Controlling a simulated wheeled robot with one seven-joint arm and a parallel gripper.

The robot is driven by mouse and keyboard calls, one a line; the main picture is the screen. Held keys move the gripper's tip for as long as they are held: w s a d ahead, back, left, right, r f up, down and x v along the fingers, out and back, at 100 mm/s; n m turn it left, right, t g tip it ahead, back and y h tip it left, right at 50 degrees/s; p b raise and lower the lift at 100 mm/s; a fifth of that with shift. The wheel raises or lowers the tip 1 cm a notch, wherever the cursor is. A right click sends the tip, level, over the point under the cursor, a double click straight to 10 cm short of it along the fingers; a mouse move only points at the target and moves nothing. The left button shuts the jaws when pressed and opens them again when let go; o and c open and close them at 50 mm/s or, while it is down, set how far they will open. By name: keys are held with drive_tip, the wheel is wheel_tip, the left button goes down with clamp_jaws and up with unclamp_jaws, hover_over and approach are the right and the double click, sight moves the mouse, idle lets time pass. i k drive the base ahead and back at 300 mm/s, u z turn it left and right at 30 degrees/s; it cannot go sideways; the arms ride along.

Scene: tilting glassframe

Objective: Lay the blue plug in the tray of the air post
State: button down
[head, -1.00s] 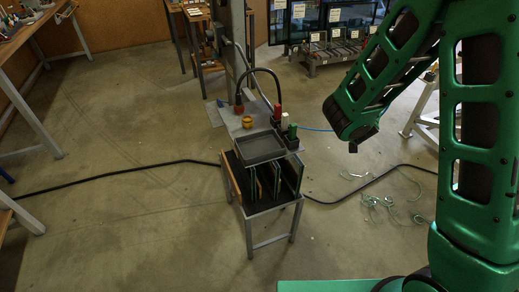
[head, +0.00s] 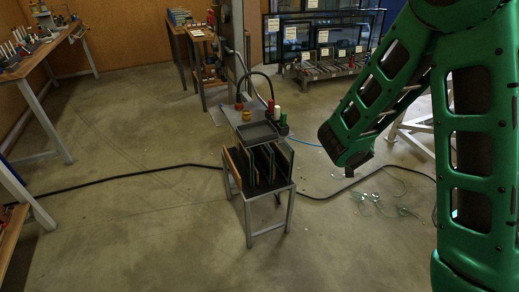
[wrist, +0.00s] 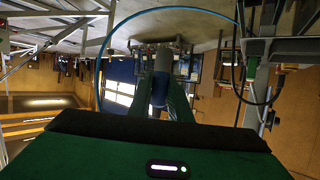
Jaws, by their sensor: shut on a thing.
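The air post stands mid-floor in the head view, with a grey shallow tray (head: 258,134) that looks empty. Red (head: 270,106), white (head: 277,113) and green (head: 284,120) pieces stand behind the tray at its right. My gripper (wrist: 160,104) shows in the wrist view, its green fingers shut on the blue plug (wrist: 158,92), a small cylinder with a grey part beyond it. The fingers hide part of the plug. In the head view the gripper cannot be made out; my green arm is to the right of the post, apart from the tray.
Below the tray, a low stand (head: 262,185) holds several upright panes. An orange-yellow piece (head: 247,116) and an arched black hose (head: 255,74) are behind the tray. A black cable (head: 120,178) crosses the floor. Glass shards (head: 380,205) lie at right. The floor at left is mostly clear.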

sight(257, 134)
drive_tip(key=k, duration=0.65)
drive_tip(key=z, duration=0.3)
drive_tip(key=i, duration=1.5)
drive_tip(key=u, duration=0.05)
